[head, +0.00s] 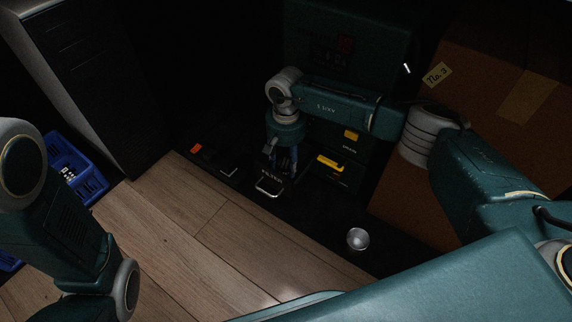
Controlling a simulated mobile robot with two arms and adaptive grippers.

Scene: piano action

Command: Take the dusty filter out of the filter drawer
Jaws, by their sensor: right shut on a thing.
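The filter drawer (271,179), dark with a pale label and a metal handle, stands pulled out low at the foot of the dark green machine. My right gripper (282,162) points down just behind the drawer's front, over its inside. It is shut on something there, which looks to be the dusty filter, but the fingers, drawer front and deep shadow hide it. I cannot make out its shape. My left arm (65,235) comes in at the left edge; its gripper is out of view.
Yellow handles (330,163) sit on the machine's front, right of my right gripper. A cardboard box (480,110) stands at the right. A small round metal thing (357,239) lies on the black strip. A blue crate (75,165) is at the left. The wooden floor (200,235) in front is clear.

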